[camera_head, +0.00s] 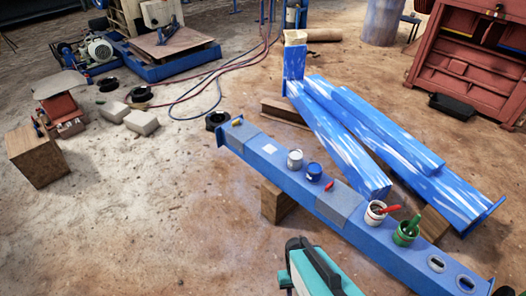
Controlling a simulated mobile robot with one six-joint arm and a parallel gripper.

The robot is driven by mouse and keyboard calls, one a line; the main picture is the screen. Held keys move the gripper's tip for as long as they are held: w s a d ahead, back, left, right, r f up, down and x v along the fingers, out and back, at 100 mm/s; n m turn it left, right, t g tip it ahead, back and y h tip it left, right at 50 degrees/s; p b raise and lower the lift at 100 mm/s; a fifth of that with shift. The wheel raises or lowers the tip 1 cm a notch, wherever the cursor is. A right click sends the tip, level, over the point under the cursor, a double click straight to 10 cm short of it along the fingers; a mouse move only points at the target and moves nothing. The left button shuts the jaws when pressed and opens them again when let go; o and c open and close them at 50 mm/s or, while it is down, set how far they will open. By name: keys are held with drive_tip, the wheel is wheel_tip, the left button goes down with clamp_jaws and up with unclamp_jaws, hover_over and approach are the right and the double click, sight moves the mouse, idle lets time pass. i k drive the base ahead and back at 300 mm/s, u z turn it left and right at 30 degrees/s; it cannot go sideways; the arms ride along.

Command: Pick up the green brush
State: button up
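The green brush (413,222) stands tilted in a green paint pot (404,236), its handle sticking up and leaning right. Its lower end is hidden in the pot. The pot stands on a long blue beam (455,268) at the right. A red-handled brush (390,209) leans in a white pot with red marks (375,217) just to the left. I cannot make out my gripper in this view, so its place relative to the brush does not show.
Farther left on the beam are a blue-lidded can (314,171), a grey can (295,160) and a small red item (329,185). Blue-painted beams (345,150) lie behind. A teal-and-white body with black parts (318,272) fills the bottom centre.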

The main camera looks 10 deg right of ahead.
sight(415, 221)
drive_tip(key=u, duration=0.1)
drive_tip(key=k, duration=0.95)
drive_tip(key=z, duration=0.2)
drive_tip(key=i, duration=0.95)
drive_tip(key=z, duration=0.45)
